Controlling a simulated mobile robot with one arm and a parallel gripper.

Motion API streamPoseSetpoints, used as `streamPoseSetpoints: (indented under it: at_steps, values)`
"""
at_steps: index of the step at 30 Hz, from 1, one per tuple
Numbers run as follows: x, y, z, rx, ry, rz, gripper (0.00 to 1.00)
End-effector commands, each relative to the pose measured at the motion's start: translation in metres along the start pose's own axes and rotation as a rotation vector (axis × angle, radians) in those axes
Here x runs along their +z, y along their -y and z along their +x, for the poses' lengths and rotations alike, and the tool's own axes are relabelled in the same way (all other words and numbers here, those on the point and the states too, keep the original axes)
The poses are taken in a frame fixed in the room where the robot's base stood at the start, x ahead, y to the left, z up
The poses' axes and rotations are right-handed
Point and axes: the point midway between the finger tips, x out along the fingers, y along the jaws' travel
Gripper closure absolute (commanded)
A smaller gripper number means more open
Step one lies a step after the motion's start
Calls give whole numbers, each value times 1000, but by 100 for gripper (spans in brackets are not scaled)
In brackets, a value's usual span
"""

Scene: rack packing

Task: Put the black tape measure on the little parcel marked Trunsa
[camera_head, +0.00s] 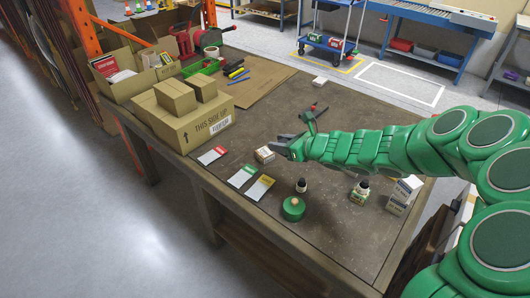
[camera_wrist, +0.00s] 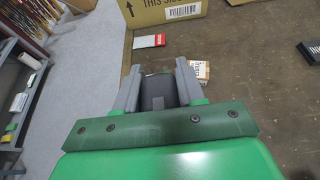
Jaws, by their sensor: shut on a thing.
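My gripper (camera_head: 284,147) reaches left over the middle of the table. In the wrist view its grey fingers (camera_wrist: 158,88) are shut on a dark, rounded thing, the black tape measure (camera_wrist: 157,92). A small parcel with a white label (camera_head: 264,155) lies on the table just left of the gripper. In the wrist view it shows beyond the right finger (camera_wrist: 201,70), partly hidden by it. The parcel's lettering is too small to read, so I cannot tell whether it says Trunsa. The tape measure appears apart from it.
Red, green and yellow cards (camera_head: 242,176) lie along the near edge. A large carton (camera_head: 185,125) with two small boxes on top stands at left. Pens (camera_head: 235,70) lie behind.

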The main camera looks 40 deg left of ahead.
Motion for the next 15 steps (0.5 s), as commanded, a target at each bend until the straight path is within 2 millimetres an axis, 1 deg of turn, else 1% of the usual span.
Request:
streamPoseSetpoints:
  at_steps: [1, 3, 9, 12, 15]
  values:
    - [5, -4, 8, 2, 1, -1, 98]
    - [9, -8, 16, 0, 1, 0, 98]
    - [17, -13, 30, -5, 0, 3, 98]
    - [17, -12, 34, -8, -1, 4, 98]
    - [16, -7, 40, -10, -2, 4, 98]
